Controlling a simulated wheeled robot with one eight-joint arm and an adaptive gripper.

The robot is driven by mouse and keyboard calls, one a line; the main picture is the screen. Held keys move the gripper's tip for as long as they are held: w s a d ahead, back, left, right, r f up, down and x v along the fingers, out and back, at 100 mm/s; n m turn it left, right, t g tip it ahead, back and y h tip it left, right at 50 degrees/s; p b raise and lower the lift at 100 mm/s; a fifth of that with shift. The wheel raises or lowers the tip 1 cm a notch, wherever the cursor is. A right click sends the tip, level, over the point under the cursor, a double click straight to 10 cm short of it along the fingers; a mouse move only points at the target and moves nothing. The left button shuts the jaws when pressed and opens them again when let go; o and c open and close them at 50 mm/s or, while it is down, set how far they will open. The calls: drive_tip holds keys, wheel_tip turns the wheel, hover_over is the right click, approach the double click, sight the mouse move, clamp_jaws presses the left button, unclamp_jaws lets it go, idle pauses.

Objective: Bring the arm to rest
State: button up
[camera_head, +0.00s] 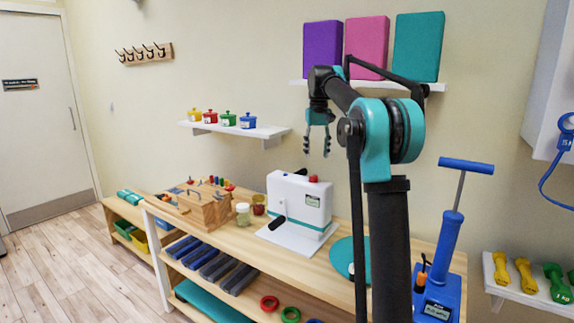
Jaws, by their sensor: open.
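My gripper (317,146) hangs at the end of my raised arm, in the upper middle of the head camera view. Its fingers point down and are apart, with nothing between them. It is in front of the wall, above the white machine (299,203) on the wooden bench (345,291) and right of the small wall shelf. My arm's black column and teal joint stand in the right middle and hide part of the bench and wall behind.
A shelf (262,131) with several coloured pots is left of my gripper. Purple, pink and teal blocks (367,45) stand on a shelf behind my arm. A blue pump (443,255) is right of my column. Dumbbells (524,274) lie at far right. The floor (75,283) at left is clear.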

drive_tip(key=s+d+f+m+t, duration=0.1)
drive_tip(key=s+d+f+t, duration=0.1)
drive_tip(key=s+f, duration=1.5)
drive_tip(key=s+d+f+t, duration=0.1)
drive_tip(key=s+f, duration=1.6)
drive_tip(key=s, duration=0.5)
drive_tip(key=shift+s+d+f+m+t, duration=0.2)
drive_tip(key=shift+s+d+m+t, duration=0.1)
drive_tip(key=shift+d+m+t, duration=0.1)
